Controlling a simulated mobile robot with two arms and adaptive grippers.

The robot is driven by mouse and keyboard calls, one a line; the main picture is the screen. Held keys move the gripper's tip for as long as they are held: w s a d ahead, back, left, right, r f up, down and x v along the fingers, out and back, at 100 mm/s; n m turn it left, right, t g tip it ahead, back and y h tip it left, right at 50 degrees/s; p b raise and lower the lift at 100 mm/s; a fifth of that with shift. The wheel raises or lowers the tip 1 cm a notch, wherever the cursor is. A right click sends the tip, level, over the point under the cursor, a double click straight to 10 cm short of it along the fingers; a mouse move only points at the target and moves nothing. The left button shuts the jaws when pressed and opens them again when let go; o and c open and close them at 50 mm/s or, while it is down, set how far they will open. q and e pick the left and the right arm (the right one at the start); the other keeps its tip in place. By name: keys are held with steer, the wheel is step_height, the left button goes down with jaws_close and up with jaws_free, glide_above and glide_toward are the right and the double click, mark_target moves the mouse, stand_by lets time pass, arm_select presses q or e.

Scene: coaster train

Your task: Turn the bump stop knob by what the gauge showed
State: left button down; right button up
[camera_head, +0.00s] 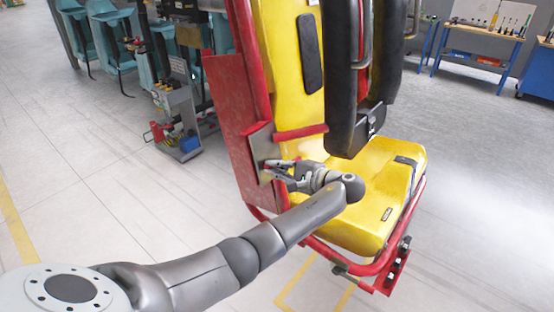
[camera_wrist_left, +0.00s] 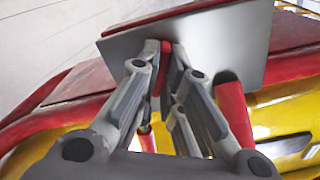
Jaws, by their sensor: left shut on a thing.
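My left gripper (camera_head: 272,172) reaches in from the left to the side of the yellow seat (camera_head: 372,185). In the left wrist view the left gripper (camera_wrist_left: 165,58) has its two fingers closed on a small red knob (camera_wrist_left: 165,62) in front of a grey metal plate (camera_wrist_left: 225,45). The same plate shows in the head view (camera_head: 261,143), fixed by the seat's red side panel (camera_head: 225,110). The fingers hide most of the knob, so its turn angle cannot be read. No gauge is clearly visible. My right gripper is not in view.
A black padded restraint (camera_head: 345,90) hangs over the seat, close to my left wrist. A grey cart with tools (camera_head: 178,120) stands at left. Teal seats (camera_head: 112,35) stand behind it. A blue workbench (camera_head: 475,40) is at the back right. The floor at left is clear.

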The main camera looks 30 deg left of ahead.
arm_select(q)
steer(key=shift+a+r+m+p, duration=0.15)
steer(key=shift+m+p, duration=0.6)
steer(key=shift+m, duration=5.25)
steer(key=shift+r+m+p, duration=0.15)
steer(key=shift+m+p, duration=0.6)
steer(key=shift+m, duration=5.25)
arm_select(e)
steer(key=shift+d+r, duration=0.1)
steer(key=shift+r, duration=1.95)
arm_select(q)
steer(key=shift+m, duration=0.3)
steer(key=c, duration=1.6)
jaws_free()
steer(key=shift+f, duration=0.1)
steer(key=shift+f, duration=0.1)
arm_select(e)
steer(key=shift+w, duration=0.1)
